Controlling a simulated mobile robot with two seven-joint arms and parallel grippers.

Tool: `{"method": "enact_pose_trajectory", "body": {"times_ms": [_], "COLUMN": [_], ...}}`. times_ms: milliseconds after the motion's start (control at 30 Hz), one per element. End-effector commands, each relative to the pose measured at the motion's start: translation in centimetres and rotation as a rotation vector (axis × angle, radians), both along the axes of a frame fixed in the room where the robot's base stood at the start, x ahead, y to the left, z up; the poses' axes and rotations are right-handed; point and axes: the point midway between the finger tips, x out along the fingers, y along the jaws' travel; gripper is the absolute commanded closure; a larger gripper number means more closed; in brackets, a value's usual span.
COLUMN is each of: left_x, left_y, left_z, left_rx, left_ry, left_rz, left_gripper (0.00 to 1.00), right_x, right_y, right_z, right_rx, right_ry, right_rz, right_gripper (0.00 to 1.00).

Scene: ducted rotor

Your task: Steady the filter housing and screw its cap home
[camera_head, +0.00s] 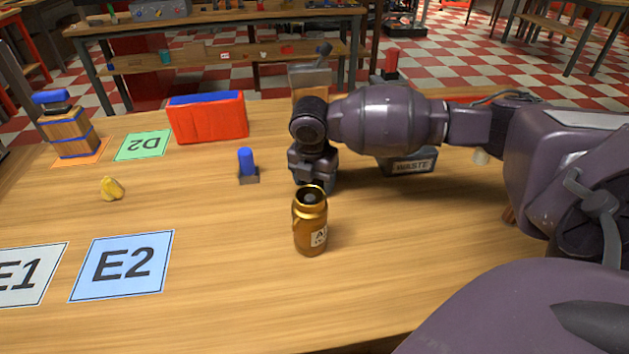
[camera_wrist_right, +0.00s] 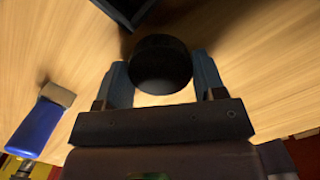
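The filter housing appears to be the amber-gold bottle (camera_head: 311,223). It stands upright on the table in the head view, with a pale label and a dark open-looking mouth. My right gripper (camera_head: 313,180) points down just behind it, apart from it as far as I can tell. In the right wrist view a round black piece (camera_wrist_right: 160,63), apparently the cap, sits between the fingers of my right gripper (camera_wrist_right: 163,75). Both fingers seem to touch its sides. The gripper hides this piece in the head view. My left gripper is in neither view.
A grey WASTE bin (camera_head: 408,163) is behind my right arm. A red box (camera_head: 208,117), a yellow lump (camera_head: 112,188) and an E2 card (camera_head: 123,265) lie left. The front middle is clear.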

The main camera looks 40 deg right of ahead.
Motion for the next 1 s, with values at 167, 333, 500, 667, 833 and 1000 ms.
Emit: {"method": "enact_pose_trajectory", "body": {"times_ms": [167, 333, 500, 667, 833, 1000], "left_x": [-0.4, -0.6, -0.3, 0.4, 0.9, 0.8], "left_y": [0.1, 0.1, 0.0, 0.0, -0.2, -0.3], "left_z": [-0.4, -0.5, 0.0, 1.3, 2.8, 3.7], "left_rx": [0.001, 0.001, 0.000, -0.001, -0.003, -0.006], "left_ry": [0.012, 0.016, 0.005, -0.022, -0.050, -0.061], "left_rz": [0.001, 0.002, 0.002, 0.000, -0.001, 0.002], "left_gripper": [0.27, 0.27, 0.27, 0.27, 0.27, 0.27], "right_x": [0.0, 0.0, 0.1, 0.1, 0.1, 0.0], "right_y": [0.0, 0.0, 0.0, 0.0, 0.0, 0.0], "right_z": [0.0, 0.0, 1.2, 4.1, 8.7, 13.0], "right_rx": [0.000, 0.000, 0.000, 0.000, -0.001, 0.000], "right_ry": [0.000, 0.000, -0.004, -0.011, -0.015, -0.013], "right_rz": [0.000, 0.000, 0.000, 0.000, 0.000, 0.000], "right_gripper": [0.60, 0.60, 0.60, 0.60, 0.60, 0.60]}}
